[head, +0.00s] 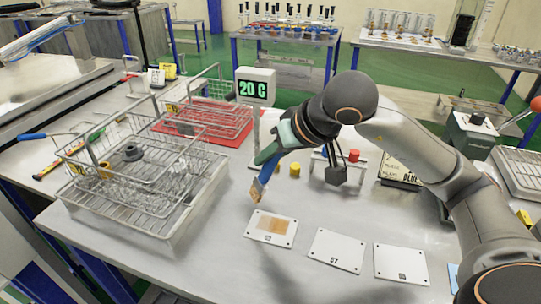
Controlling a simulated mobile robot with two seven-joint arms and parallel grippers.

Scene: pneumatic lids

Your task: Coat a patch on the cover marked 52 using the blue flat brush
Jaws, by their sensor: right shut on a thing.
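My right gripper (268,155) is shut on the blue flat brush (266,172). The brush is tilted, with its tan bristles (256,191) pointing down, above and just behind the left cover (271,228). The bristles look apart from that cover. The left cover is a white plate with an orange-brown patch; its small mark is too blurred to read surely. The middle cover (337,250) seems marked 57 and is bare. The right cover (401,264) is also bare, with an unclear mark. My left gripper is not in view.
Wire baskets (150,170) stand on the table's left. A yellow piece (295,170) and a red-topped part (354,156) are nearby. The table front is clear.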

